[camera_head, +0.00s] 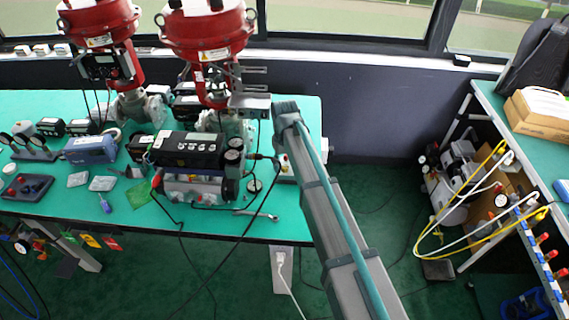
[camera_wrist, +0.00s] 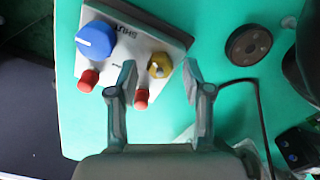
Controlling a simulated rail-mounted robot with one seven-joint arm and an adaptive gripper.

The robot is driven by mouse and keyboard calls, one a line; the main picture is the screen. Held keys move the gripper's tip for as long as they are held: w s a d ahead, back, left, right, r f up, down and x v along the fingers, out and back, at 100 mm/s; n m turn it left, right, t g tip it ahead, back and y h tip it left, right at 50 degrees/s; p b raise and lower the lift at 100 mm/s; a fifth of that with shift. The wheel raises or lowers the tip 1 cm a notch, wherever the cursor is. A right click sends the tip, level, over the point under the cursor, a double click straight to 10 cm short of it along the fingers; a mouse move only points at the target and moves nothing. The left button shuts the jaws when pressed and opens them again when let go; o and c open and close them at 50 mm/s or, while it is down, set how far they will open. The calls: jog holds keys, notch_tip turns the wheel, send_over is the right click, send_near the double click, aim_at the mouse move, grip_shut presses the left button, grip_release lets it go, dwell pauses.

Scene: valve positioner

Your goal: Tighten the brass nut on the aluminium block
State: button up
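The aluminium block (camera_wrist: 125,45) is in the upper left of the wrist view, a light grey plate marked "SHUT". The brass nut (camera_wrist: 160,65) sits near its right corner. A blue knob (camera_wrist: 96,40) and two red-capped parts, one at left (camera_wrist: 88,80) and one by the nut (camera_wrist: 141,98), are also on it. My gripper (camera_wrist: 159,66) is open, its fingertips to the left and right of the nut in the picture, with a gap visible on each side. Height over the nut is hard to tell. In the head view my arm hides the gripper and most of the block.
A dark round disc (camera_wrist: 248,46) lies right of the block on the green table (camera_head: 250,228). A black cable runs nearby. In the head view, a black-topped device (camera_head: 188,150), a wrench (camera_head: 256,215) and red actuators (camera_head: 207,30) stand or lie left of my arm.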

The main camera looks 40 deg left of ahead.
aim_at(285, 166)
jog(key=shift+r, duration=0.1)
notch_tip(285, 166, up, 12)
dwell(0.6)
dwell(0.4)
